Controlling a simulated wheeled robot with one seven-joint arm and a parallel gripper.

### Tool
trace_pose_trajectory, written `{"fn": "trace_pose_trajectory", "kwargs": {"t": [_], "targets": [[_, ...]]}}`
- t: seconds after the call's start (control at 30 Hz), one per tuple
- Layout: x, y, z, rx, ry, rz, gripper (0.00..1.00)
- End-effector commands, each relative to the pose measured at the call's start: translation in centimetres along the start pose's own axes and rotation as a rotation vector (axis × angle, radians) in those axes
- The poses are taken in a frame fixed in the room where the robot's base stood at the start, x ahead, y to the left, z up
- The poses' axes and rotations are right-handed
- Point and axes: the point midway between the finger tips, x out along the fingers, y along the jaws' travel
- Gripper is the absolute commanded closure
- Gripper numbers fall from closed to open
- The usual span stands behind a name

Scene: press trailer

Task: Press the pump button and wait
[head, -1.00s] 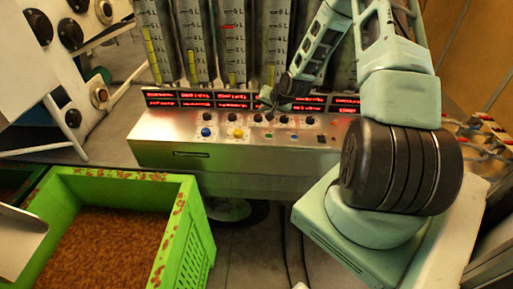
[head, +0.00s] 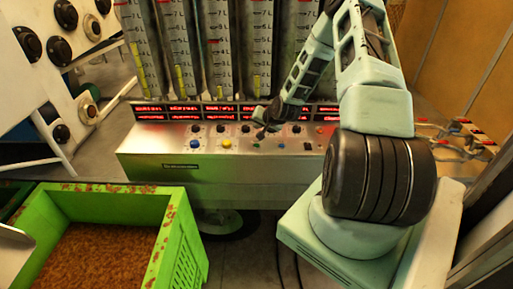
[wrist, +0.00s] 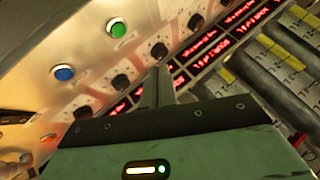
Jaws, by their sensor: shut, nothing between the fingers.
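The steel control panel (head: 250,170) carries a row of small coloured buttons under a row of black knobs. In the head view I see a blue button (head: 194,145), a yellow button (head: 226,143), a green button (head: 256,146) and another blue button (head: 281,145). No readable label tells which is the pump button. My gripper (head: 262,124) is shut and empty, over the knob row just above the green button. In the wrist view its fingers (wrist: 163,80) point at the panel near the knobs, with the green button (wrist: 117,28) and blue button (wrist: 64,72) beyond to the left. I cannot tell whether it touches the panel.
Red digital displays (head: 185,112) and tall graduated tubes (head: 220,45) stand behind the buttons. A green crate (head: 180,230) of brown material is at front left. White equipment with black knobs (head: 66,14) stands at far left. Fittings (head: 455,138) lie at right.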

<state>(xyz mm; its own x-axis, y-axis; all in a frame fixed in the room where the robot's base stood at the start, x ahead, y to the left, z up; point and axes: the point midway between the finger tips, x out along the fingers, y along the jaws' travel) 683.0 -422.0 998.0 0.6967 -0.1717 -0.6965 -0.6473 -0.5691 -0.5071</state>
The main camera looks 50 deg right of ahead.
Motion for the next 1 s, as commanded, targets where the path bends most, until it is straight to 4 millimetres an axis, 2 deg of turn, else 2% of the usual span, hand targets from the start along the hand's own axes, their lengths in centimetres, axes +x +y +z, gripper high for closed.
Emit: {"fn": "trace_pose_trajectory", "kwargs": {"t": [0.1, 0.43, 1.0], "targets": [[1.5, 1.1, 1.1, 0.001, -0.001, 0.0, 1.0], [4.4, 3.2, 3.2, 0.0, 0.0, 0.0, 1.0], [4.7, 3.4, 3.4, 0.0, 0.0, 0.0, 1.0]]}}
